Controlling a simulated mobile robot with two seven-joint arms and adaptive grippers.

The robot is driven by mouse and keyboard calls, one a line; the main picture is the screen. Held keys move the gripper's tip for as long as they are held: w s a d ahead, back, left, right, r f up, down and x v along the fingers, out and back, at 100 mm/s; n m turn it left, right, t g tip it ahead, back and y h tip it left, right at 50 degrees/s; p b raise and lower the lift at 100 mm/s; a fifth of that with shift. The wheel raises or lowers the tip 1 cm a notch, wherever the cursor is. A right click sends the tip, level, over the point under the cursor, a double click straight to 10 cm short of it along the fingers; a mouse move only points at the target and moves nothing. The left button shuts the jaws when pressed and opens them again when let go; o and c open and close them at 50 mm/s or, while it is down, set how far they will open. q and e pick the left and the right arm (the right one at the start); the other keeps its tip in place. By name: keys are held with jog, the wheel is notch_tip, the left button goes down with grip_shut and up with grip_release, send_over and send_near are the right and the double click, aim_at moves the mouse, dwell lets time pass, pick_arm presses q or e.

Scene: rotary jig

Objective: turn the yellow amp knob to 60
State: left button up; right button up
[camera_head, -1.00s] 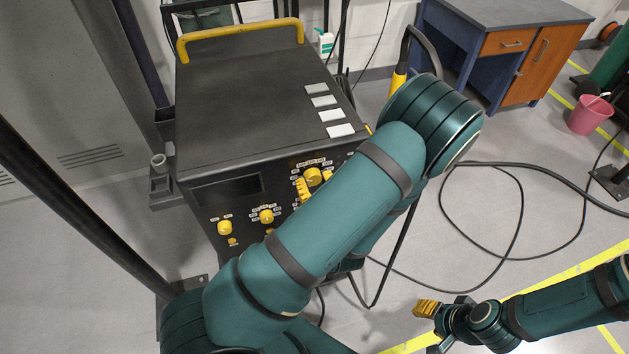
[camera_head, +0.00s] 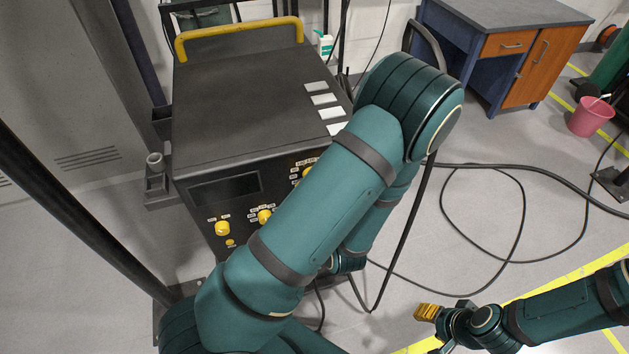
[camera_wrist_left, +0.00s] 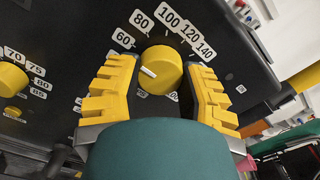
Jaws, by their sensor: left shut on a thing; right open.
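The yellow amp knob (camera_wrist_left: 160,68) sits on the black panel in the left wrist view, ringed by white labels from 60 (camera_wrist_left: 123,38) up to 140. Its white pointer line slants up and left, roughly toward 60; the exact reading is hard to tell. My left gripper (camera_wrist_left: 157,90) is shut on this knob, one yellow finger on each side. In the head view my left arm hides that gripper and most of the knob (camera_head: 307,172). My right gripper (camera_head: 432,331) is open and empty, over the floor at the lower right.
The black welding machine (camera_head: 240,110) has other yellow knobs (camera_head: 222,228) (camera_head: 265,216) close by on its front panel. Another knob (camera_wrist_left: 11,79) shows left of my fingers. Black cables (camera_head: 520,220) lie on the floor at right. A blue desk (camera_head: 465,55) stands behind.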

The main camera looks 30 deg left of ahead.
dwell(0.3)
pick_arm(q)
jog(key=o, duration=1.3)
jog(key=shift+f, duration=0.1)
jog(key=shift+c, duration=0.2)
jog(key=shift+d, duration=0.1)
jog(key=v, duration=0.7)
jog(key=shift+s, duration=0.15)
